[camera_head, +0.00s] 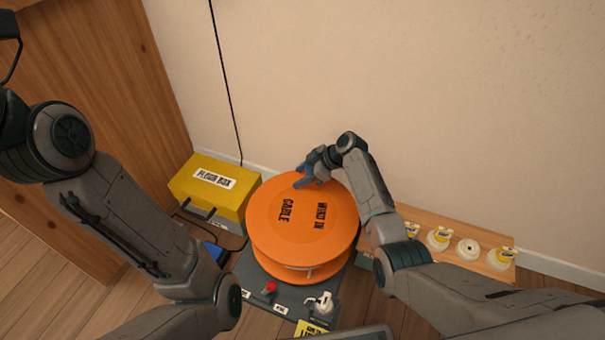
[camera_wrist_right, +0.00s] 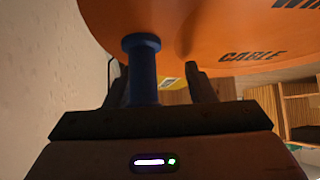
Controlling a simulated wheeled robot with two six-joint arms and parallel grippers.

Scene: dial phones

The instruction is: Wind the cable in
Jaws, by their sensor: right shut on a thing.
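The orange cable reel (camera_head: 320,240), marked "WIND IN" and "CABLE", stands on a dark grey base (camera_head: 247,270). Its orange face also shows at the top of the right wrist view (camera_wrist_right: 215,30). A blue crank handle (camera_wrist_right: 145,75) sticks out from the reel's face near the rim, on the far side in the head view. My right gripper (camera_head: 306,178) is shut on this handle; the fingers show around it in the wrist view. Little of the cable on the reel's drum can be seen between the flanges.
A yellow floor box (camera_head: 205,200) stands left of the reel, with a blue piece (camera_head: 213,251) near it. A red knob (camera_head: 270,287) and a white fitting (camera_head: 321,301) sit in front. A wooden board (camera_head: 470,262) with several white fittings lies right. The wall is behind.

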